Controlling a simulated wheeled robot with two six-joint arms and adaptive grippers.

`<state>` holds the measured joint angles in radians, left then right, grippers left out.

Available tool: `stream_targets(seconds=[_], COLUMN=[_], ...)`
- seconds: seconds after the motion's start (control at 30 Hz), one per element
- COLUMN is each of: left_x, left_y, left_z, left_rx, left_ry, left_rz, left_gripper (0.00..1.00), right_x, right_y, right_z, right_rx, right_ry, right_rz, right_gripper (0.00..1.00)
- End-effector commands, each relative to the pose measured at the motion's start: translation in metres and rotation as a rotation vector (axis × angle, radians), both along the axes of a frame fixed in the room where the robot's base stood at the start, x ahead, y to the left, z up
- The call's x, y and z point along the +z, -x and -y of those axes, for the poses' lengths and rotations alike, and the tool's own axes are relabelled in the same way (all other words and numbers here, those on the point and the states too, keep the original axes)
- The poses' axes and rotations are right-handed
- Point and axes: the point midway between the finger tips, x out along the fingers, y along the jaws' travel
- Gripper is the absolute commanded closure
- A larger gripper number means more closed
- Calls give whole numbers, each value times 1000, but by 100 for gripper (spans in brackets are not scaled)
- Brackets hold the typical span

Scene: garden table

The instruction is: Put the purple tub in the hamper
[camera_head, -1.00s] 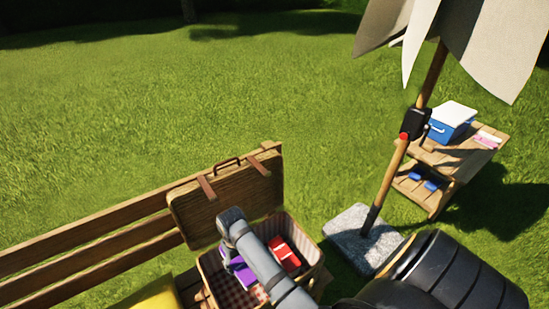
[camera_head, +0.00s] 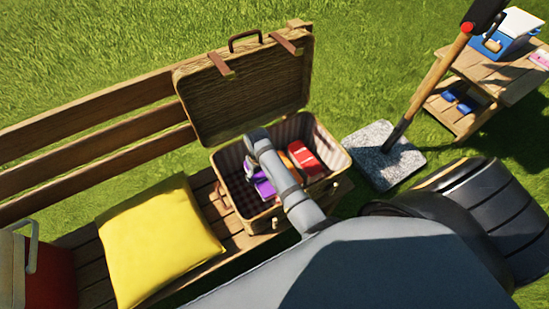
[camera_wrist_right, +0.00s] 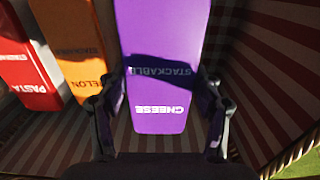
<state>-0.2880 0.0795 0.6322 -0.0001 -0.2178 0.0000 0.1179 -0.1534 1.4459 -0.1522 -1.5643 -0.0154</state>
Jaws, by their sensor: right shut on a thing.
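The purple tub (camera_head: 264,187) is inside the open hamper (camera_head: 262,224) on the bench, toward its left side. In the right wrist view the purple tub (camera_wrist_right: 162,45) shows the words "STACKABLE" and "CHEESE" between the fingers. My right gripper (camera_wrist_right: 163,95) is shut on it, with a finger on either side. In the head view my right gripper (camera_head: 252,168) reaches down into the hamper, and the arm hides part of the tub. I cannot tell whether the tub touches the hamper floor. My left gripper is not in view.
A red tub (camera_head: 304,160) and an orange tub (camera_wrist_right: 82,45) stand in the hamper beside the purple one. The hamper lid (camera_head: 245,95) is raised behind. A yellow cushion (camera_head: 158,240) lies left; a parasol base (camera_head: 372,165) and side table (camera_head: 470,100) stand right.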

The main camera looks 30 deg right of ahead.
Motion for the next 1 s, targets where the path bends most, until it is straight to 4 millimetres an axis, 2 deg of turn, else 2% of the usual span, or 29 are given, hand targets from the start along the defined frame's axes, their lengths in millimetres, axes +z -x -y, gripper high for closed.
stream_targets(seconds=[0.03, 0.13, 0.23, 0.37, 0.6, 1.0], left_x=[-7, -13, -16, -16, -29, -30], left_y=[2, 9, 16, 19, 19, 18], left_z=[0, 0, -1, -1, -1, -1], left_rx=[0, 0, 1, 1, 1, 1], left_ry=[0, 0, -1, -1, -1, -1], left_rz=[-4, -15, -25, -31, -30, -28], left_gripper=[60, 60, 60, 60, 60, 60], right_x=[-16, -36, -46, -49, -84, -89], right_y=[1, 0, 0, 0, 0, 0], right_z=[0, 0, 0, 0, 1, 0], right_rx=[1, 0, -1, -1, -1, -1], right_ry=[0, -1, -1, 0, 1, 0], right_rz=[-4, -2, 0, 0, -2, -1], right_gripper=[76, 76, 76, 76, 76, 76])
